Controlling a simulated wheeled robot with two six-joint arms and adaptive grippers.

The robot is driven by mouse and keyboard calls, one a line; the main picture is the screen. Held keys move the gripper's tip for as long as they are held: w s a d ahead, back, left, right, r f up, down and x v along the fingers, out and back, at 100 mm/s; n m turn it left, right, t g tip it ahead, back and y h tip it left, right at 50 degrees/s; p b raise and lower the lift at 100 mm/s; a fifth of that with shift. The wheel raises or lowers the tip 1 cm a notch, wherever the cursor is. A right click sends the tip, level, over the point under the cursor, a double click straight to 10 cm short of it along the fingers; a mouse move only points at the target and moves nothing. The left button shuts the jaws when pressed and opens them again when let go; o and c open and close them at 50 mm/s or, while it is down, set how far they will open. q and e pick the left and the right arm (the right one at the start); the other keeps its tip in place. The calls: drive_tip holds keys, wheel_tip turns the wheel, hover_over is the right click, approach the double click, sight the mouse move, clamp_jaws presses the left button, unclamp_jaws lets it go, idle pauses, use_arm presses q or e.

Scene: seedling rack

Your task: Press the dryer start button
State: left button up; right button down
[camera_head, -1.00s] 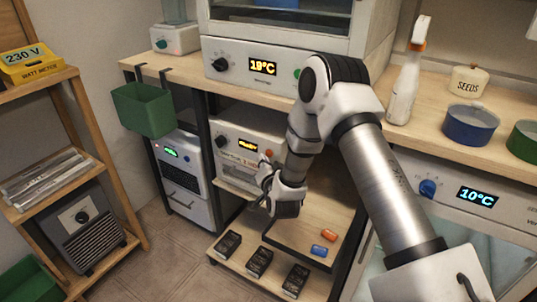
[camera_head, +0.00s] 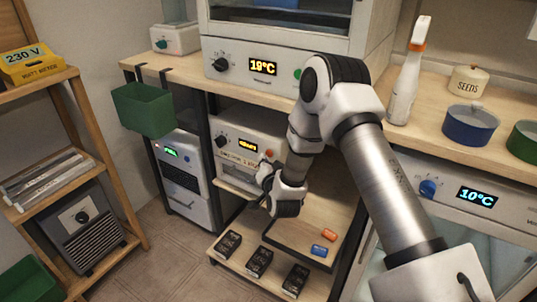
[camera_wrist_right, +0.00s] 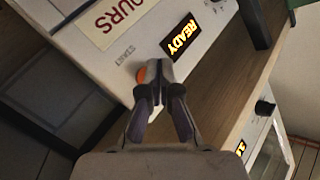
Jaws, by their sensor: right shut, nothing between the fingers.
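The dryer (camera_head: 238,142) is a white unit on the shelf under the bench, with a dark knob, a lit display and an orange button (camera_head: 269,153) at its right. In the right wrist view the display (camera_wrist_right: 181,36) reads READY, and the orange start button (camera_wrist_right: 141,75) shows beside the word START, partly hidden by the fingertips. My right gripper (camera_head: 265,172) is in front of the dryer, just below the button in the head view. In the wrist view the gripper (camera_wrist_right: 158,72) is shut and empty, its tips close to the button; whether they touch it I cannot tell. My left gripper is out of view.
Above the dryer stands a unit (camera_head: 270,68) reading 19°C. A dark tray (camera_head: 285,240) with orange and blue pieces lies below the arm, beside several black boxes (camera_head: 259,262). A green bin (camera_head: 144,110) hangs at the bench's left end.

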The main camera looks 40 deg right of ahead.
drive_tip(key=shift+w+d, duration=0.1)
drive_tip(key=shift+d, duration=0.2)
drive_tip(key=shift+w+d, duration=0.15)
drive_tip(key=shift+d, duration=0.15)
idle(0.6)
drive_tip(key=shift+s+a, duration=0.35)
drive_tip(key=shift+a, duration=0.35)
drive_tip(key=shift+s+a+b, duration=0.1)
drive_tip(key=shift+s+a, duration=0.2)
drive_tip(key=shift+a, duration=0.5)
drive_tip(key=shift+s+a+b, duration=0.15)
drive_tip(key=shift+s+a, duration=0.2)
drive_tip(key=shift+a, duration=0.4)
drive_tip(key=shift+s+a+b, duration=0.1)
drive_tip(key=shift+s+a, duration=0.2)
drive_tip(key=shift+a, duration=0.5)
